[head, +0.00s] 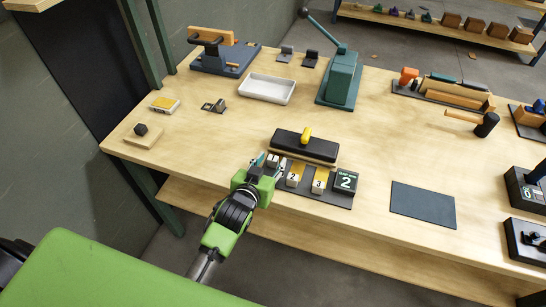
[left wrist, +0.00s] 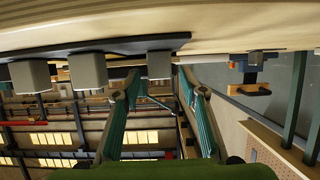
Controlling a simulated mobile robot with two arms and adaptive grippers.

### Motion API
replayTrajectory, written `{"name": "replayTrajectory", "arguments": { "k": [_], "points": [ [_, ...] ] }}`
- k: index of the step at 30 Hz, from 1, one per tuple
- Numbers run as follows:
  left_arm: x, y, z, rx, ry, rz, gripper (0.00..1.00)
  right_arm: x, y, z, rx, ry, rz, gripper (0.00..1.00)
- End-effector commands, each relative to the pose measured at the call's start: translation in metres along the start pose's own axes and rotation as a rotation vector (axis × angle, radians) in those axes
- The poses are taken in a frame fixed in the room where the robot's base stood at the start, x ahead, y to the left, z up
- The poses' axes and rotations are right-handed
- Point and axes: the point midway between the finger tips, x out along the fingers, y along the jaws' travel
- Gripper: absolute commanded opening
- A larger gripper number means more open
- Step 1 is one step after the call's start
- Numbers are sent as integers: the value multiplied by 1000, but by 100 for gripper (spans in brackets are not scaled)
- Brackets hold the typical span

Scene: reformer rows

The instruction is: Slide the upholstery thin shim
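A dark tray (head: 340,202) at the table's front edge holds pale blocks numbered 1 (head: 272,160), 2 (head: 292,179) and 3 (head: 318,184). Yellow strips show behind blocks 2 and 3. A dark card (head: 345,181) showing a large 2 stands at the right; its small print is unreadable. I cannot tell which piece is the upholstery thin shim. My left gripper (head: 270,165) is open at block 1. In the left wrist view, the fingertips (left wrist: 159,78) are apart, with an end block (left wrist: 159,65) between them; contact is unclear. My right gripper is out of view.
A black padded bar (head: 290,138) with a yellow knob lies just behind the blocks. A white tray (head: 266,99) and a green press (head: 340,85) stand farther back. A dark flat mat (head: 423,204) lies to the right. The table's middle is mostly clear.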

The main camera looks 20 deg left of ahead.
Motion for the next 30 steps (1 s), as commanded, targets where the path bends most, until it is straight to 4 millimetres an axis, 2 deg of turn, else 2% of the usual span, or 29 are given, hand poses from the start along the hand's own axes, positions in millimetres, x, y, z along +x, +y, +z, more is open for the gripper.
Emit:
{"name": "replayTrajectory", "arguments": {
  "k": [6, 17, 21, 22, 30],
  "points": [
    [22, 0, 0, 1, 0, 0, 39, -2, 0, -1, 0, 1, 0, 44],
    [26, 0, 0, 0, 0, 0, 39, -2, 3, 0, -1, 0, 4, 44],
    [26, 0, 0, 0, 0, 0, 5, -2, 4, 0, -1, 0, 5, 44],
    [26, 0, 0, 0, 0, 0, 0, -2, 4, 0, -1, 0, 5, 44],
    [20, 0, 2, 0, -3, 0, 0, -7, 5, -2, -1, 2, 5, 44]
  ]
}}
